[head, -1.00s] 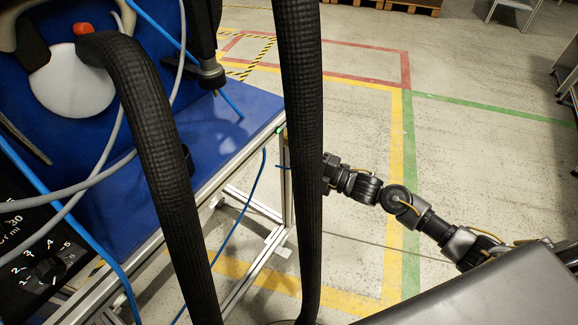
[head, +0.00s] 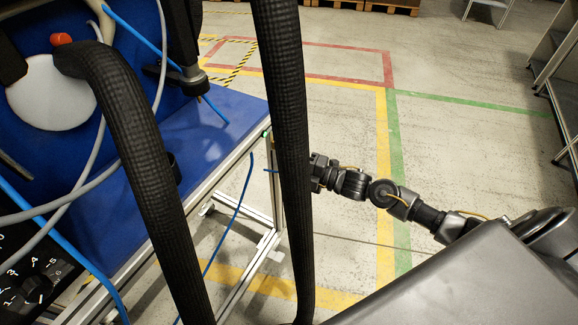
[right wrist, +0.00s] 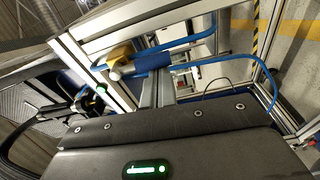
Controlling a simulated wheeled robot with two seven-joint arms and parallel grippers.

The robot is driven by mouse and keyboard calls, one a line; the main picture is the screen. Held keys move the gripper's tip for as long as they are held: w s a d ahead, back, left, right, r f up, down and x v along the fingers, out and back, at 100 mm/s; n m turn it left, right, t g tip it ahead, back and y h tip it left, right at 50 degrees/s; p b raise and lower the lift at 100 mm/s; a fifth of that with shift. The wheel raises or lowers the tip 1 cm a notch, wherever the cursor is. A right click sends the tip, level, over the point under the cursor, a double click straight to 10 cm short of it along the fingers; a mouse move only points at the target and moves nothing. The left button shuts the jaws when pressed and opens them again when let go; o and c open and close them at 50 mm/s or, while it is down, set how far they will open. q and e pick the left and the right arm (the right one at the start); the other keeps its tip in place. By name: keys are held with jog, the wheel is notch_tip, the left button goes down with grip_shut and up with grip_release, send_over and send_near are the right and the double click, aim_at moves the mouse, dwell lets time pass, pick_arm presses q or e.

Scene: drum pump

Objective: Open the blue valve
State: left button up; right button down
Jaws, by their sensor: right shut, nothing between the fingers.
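In the right wrist view a blue tubular piece (right wrist: 153,62), apparently the blue valve, lies across the frame beside the metal bench frame, with a yellow part (right wrist: 121,54) near its left end. My right gripper (right wrist: 159,84) is shut and empty, its grey fingers just below the blue piece in the picture. I cannot tell whether they touch it. In the head view my right arm reaches in from the right, and its gripper end is hidden behind a thick black hose (head: 283,120). The valve cannot be made out there. My left gripper is not in view.
A blue-topped bench (head: 218,112) with a metal frame stands at the left. A second thick black hose (head: 128,140) crosses in front of it. A thin blue hose (right wrist: 235,58) loops right of the valve. The marked floor (head: 460,140) at the right is largely clear.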

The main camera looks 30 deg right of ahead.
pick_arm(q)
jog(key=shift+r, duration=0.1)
pick_arm(e)
jog(key=shift+a, duration=0.1)
pick_arm(q)
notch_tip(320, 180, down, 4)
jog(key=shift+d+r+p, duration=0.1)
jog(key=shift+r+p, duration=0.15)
jog(key=shift+p, duration=0.5)
pick_arm(e)
jog(key=s+d, duration=0.3)
jog(key=s, duration=0.6)
jog(key=shift+d, duration=0.15)
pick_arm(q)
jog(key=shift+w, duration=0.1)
